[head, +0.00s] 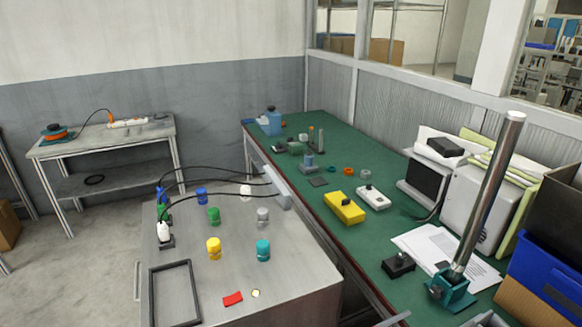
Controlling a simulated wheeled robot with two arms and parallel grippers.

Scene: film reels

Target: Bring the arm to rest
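Neither of my grippers shows in the head view. On the grey metal table (300,290) stand several small cylindrical spools. They are a blue spool (201,196), a green spool (213,216), a yellow spool (214,248), a teal spool (263,250), a grey spool (263,217) and a white spool (246,192). They stand apart from each other. A black rectangular frame (154,294) lies empty at the table's front left. A red flat piece (232,299) and a small yellowish piece (255,293) lie near the front.
Small bottles (163,229) with black cables stand at the table's left edge. A green workbench (370,225) along the right holds a yellow box (344,207), a white device (373,197), papers (440,250) and a slanted metal post (487,195). A side table (105,140) stands back left.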

